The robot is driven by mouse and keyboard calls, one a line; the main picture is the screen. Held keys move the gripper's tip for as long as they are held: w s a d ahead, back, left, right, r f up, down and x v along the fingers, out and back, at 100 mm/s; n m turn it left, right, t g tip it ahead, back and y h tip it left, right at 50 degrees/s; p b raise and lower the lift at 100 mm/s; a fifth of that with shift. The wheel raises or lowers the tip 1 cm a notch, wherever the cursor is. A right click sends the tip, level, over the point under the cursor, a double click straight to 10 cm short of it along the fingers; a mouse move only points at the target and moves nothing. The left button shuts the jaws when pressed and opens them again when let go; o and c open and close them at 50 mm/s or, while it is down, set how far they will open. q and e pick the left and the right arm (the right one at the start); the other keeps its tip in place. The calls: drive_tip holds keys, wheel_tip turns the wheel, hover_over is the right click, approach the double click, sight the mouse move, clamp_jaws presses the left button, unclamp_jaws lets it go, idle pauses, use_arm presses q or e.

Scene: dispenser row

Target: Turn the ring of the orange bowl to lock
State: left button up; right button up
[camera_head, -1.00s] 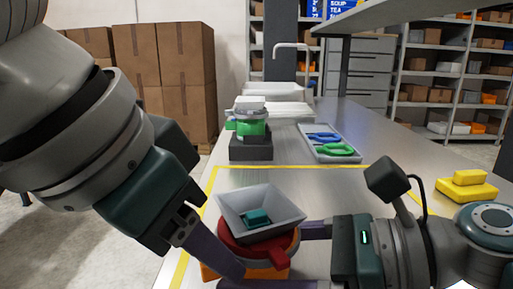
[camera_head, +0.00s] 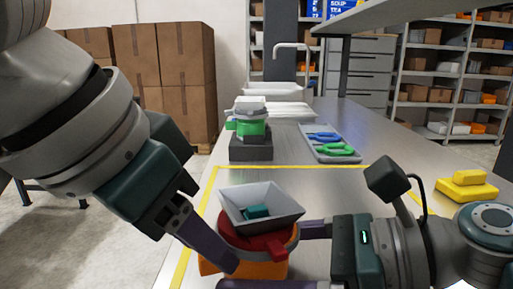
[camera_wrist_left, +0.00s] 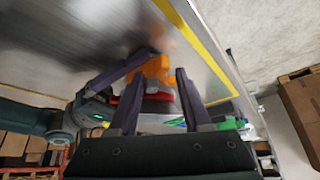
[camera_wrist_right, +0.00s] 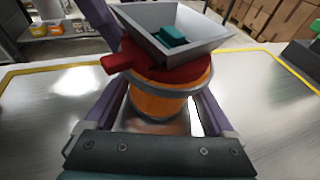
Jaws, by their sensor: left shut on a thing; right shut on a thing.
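The orange bowl (camera_head: 262,270) stands near the table's front, with a red ring (camera_head: 240,238) on it and a red tab (camera_head: 277,246) facing me. A grey square hopper (camera_head: 285,205) holding a teal block (camera_head: 256,211) sits on top. My right gripper (camera_wrist_right: 165,100) is shut around the bowl's orange body, below the ring. My left gripper (camera_wrist_left: 160,75) is shut at the ring's left side; one finger shows in front, and its exact contact is hidden. The bowl's orange also shows between its fingers in the left wrist view (camera_wrist_left: 152,68).
A grey tray (camera_head: 322,150) holds blue and green tools. A yellow object (camera_head: 467,190) lies at the right. Yellow tape marks the table, with bare metal behind the bowl.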

use_arm(q)
drive_tip(key=shift+w+a+r, duration=0.1)
drive_tip(key=shift+w+r, duration=0.05)
drive_tip(key=shift+w, duration=0.3)
use_arm(e)
drive_tip(key=shift+s+a+f, duration=0.1)
drive_tip(key=shift+s, duration=0.05)
use_arm(q)
drive_tip(key=shift+s, duration=0.1)
drive_tip(key=shift+s+d+r, duration=0.1)
drive_tip(key=shift+s+d, duration=0.05)
drive_tip(key=shift+d, duration=0.1)
drive_tip(key=v, duration=0.6)
drive_tip(key=shift+s+a+r, duration=0.15)
drive_tip(key=shift+s+r, duration=0.05)
drive_tip(key=shift+s, duration=0.1)
use_arm(e)
drive_tip(key=shift+o, duration=0.2)
drive_tip(key=o, duration=0.7)
